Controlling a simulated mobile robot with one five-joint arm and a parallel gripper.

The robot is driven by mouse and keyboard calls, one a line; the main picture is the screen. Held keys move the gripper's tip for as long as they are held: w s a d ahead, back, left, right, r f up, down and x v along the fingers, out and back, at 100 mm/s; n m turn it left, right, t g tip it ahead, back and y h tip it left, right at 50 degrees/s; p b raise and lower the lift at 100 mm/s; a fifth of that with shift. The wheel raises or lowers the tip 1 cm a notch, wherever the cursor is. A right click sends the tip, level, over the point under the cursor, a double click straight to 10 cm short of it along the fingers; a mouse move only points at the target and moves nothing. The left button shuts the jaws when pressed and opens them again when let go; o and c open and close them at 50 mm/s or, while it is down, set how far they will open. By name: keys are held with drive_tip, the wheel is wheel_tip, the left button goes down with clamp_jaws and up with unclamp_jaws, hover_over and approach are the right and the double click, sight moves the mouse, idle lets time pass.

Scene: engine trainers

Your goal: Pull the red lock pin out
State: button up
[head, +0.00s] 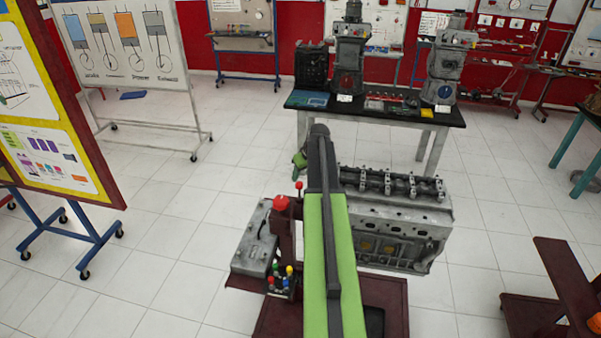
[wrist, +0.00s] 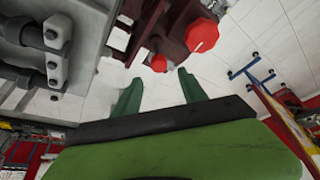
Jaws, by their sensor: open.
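Two red parts sit on the dark red stand beside the engine block; I cannot tell for sure which is the lock pin. The larger red knob (head: 281,203) also shows in the wrist view (wrist: 201,35). The smaller red tip (head: 298,185) also shows in the wrist view (wrist: 158,63). My gripper (wrist: 160,84) is open and empty, its green fingers spread apart. The smaller red tip appears just past the fingertips, between their lines; the larger knob is right of it. In the head view, a green part of my gripper (head: 299,160) shows left of my arm.
The grey engine block (head: 400,228) stands right of my arm. A black-topped table (head: 390,110) with engine models is behind. White tiled floor is open to the left.

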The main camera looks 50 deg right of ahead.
drive_tip(key=p+v, duration=0.4)
drive_tip(key=v, duration=0.2)
drive_tip(key=shift+r, duration=0.3)
drive_tip(key=shift+s, duration=0.15)
